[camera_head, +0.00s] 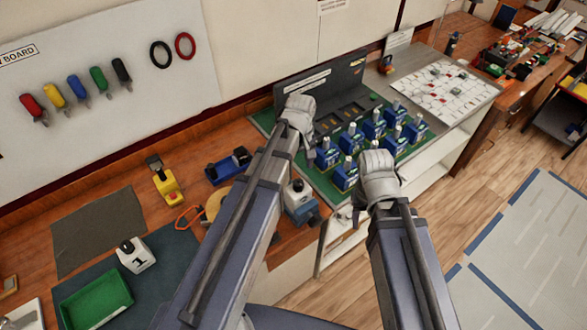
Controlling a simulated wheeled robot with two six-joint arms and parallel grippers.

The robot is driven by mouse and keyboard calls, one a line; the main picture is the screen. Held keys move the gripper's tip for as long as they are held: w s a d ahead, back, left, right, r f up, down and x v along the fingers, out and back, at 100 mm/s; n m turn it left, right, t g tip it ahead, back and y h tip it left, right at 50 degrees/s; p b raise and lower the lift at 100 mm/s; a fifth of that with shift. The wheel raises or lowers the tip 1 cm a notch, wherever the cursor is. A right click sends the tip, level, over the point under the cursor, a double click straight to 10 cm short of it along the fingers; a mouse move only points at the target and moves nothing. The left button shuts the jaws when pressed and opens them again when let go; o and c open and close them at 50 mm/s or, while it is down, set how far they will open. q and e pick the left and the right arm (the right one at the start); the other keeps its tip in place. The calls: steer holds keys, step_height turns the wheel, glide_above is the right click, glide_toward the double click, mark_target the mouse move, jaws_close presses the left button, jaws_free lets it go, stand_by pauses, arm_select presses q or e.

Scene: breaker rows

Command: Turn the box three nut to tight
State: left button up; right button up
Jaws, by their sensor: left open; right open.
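Several small blue boxes with pale upright posts on top stand in rows on a green mat (320,183), among them a front-left blue box (344,178) and a back blue box (374,126). Their numbers are too small to read, so I cannot tell which is box three or how its nut is set. My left gripper (299,106) is open above the left side of the mat, in front of the dark panel. My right gripper (376,162) is open at the front edge of the mat, to the right of the front-left box. Neither visibly holds anything; my arms hide part of the bench.
A dark upright panel (345,75) stands behind the boxes. A white board with small parts (446,90) lies to the right. A yellow tool (165,182), a white block marked 1 (135,256) and a green tray (97,300) are at the left. Floor is clear at right.

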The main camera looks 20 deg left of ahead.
mark_target(298, 182)
arm_select(q)
steer(key=shift+s+a, duration=0.1)
steer(key=shift+a, duration=0.05)
steer(key=shift+f+b, duration=0.85)
step_height(298, 182, down, 6)
steer(key=b, duration=0.6)
steer(key=shift+f, duration=0.1)
steer(key=shift+c, duration=0.4)
jaws_close()
